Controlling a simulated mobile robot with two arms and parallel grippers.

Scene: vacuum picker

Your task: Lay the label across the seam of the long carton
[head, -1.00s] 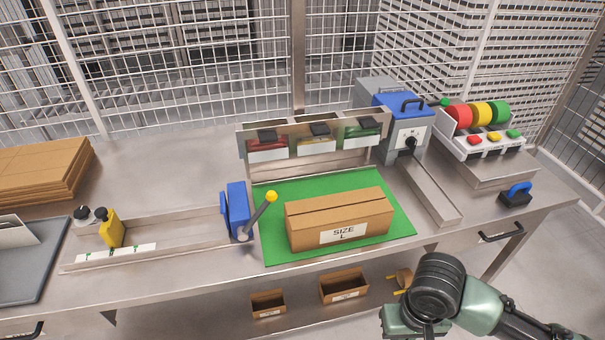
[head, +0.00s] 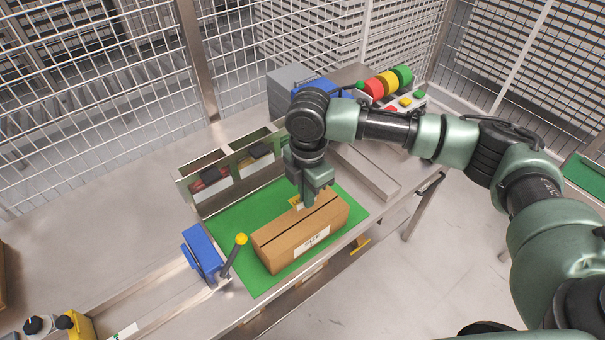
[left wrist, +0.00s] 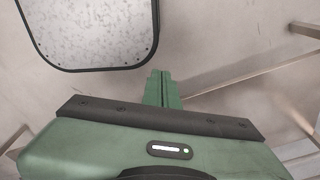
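The long brown carton (head: 285,240) lies closed on a green mat (head: 232,218), its seam running lengthwise along the top and a white panel on its front side. My right gripper (head: 308,198) points down over the back part of the carton's top. A small white and yellow piece, which looks like the label (head: 297,204), shows at its fingertips; the fingers seem closed on it. Whether it touches the carton is unclear. My left gripper (left wrist: 161,88) shows only in the left wrist view, its fingers together with nothing visible between them.
A rack of bins (head: 235,170) stands behind the mat. A blue block (head: 203,252) and a yellow-knobbed lever (head: 236,250) stand close to the carton's left. A metal chute (head: 365,170) lies right. In the left wrist view, a dark-rimmed tray (left wrist: 95,68) is near my left gripper.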

